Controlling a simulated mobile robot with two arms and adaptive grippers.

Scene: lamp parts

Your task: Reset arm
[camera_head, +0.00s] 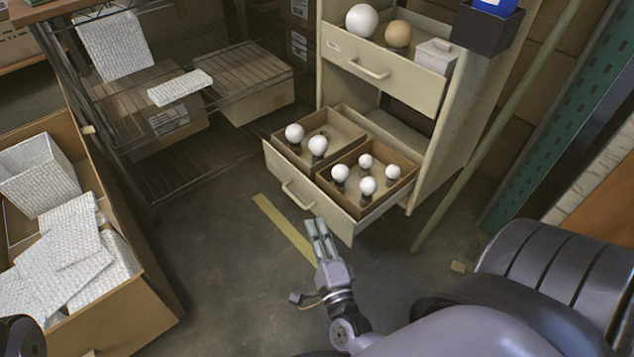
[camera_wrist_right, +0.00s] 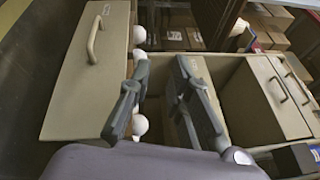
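My right gripper (camera_head: 317,228) is in front of the open lower drawer (camera_head: 300,191), near its front panel and apart from the bulbs. In the right wrist view the two fingers of this gripper (camera_wrist_right: 160,85) stand apart with nothing held between them. The lower drawer holds two brown compartment boxes. The left box (camera_head: 345,127) holds two white bulbs (camera_head: 294,133). The right box (camera_head: 400,195) holds several white bulbs (camera_head: 367,186). My left gripper does not show.
The upper drawer (camera_head: 384,76) is also open and holds a white globe (camera_head: 361,21), a tan globe (camera_head: 397,34) and a white box (camera_head: 436,56). A cardboard box (camera_head: 130,315) with wrapped packages stands at left, beside a wire rack (camera_head: 190,165).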

